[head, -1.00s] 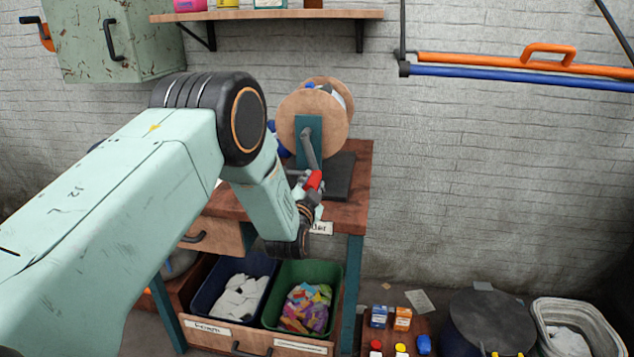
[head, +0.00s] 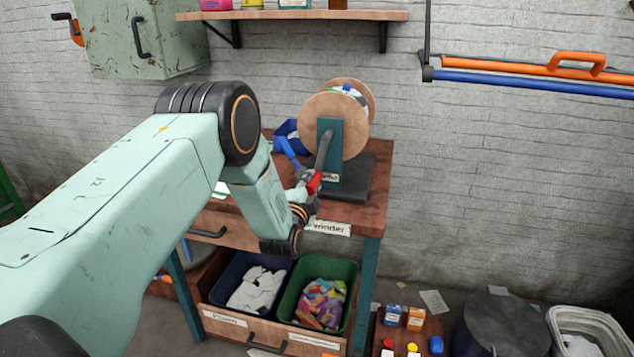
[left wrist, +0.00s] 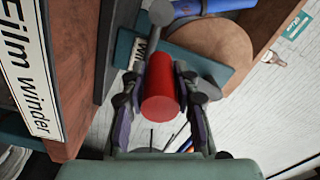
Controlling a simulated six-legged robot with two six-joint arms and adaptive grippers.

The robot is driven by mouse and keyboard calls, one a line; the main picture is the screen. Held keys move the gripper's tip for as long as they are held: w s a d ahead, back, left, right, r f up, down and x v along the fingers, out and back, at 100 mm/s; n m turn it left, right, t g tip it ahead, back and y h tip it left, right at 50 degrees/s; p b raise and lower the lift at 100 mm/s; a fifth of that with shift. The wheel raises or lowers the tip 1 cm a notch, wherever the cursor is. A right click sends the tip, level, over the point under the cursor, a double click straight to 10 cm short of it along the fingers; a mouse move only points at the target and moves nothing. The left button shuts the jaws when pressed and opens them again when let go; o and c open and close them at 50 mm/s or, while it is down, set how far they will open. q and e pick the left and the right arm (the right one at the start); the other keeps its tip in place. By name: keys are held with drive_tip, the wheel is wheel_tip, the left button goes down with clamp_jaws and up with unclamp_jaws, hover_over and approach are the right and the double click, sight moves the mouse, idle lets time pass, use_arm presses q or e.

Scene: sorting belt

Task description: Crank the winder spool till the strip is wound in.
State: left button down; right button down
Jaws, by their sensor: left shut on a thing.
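The winder spool (head: 334,124) has tan wooden discs on a teal post with a dark base, on the wooden bench. Its grey crank arm (head: 323,150) slopes down to the left, ending in a red handle (head: 314,184). My left gripper (head: 308,189) is shut on the red handle, which also shows between the fingers in the left wrist view (left wrist: 160,88). A blue strip (head: 288,143) lies in loops at the left of the spool, and some is on the spool between the discs. My arm hides part of the bench. My right gripper is not in view.
The bench (head: 372,208) bears a "winder" label at its front edge. Below are a blue bin with white pieces and a green bin (head: 346,270) with colored pieces. A shelf (head: 290,16) hangs above. A dark drum (head: 490,325) stands at the lower right.

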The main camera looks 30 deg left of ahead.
use_arm(q)
drive_tip(key=shift+s+a+r+m+p, duration=0.2)
drive_tip(key=shift+a+r+m+p, duration=0.1)
drive_tip(key=shift+a+m+p, duration=0.4)
drive_tip(key=shift+s+a+r+m+p, duration=0.15)
drive_tip(key=shift+a+r+m+p, duration=0.1)
drive_tip(key=shift+a+m+p, duration=0.45)
drive_tip(key=s+a+r+m+p, duration=0.1)
drive_tip(key=a+r+m+p, duration=0.4)
drive_tip(key=r+m+p, duration=0.4)
drive_tip(key=shift+r+m+p, duration=0.15)
drive_tip(key=shift+m+p, duration=1.65)
drive_tip(key=shift+p, duration=0.55)
drive_tip(key=shift+s+a, duration=0.1)
drive_tip(key=c, duration=1)
unclamp_jaws()
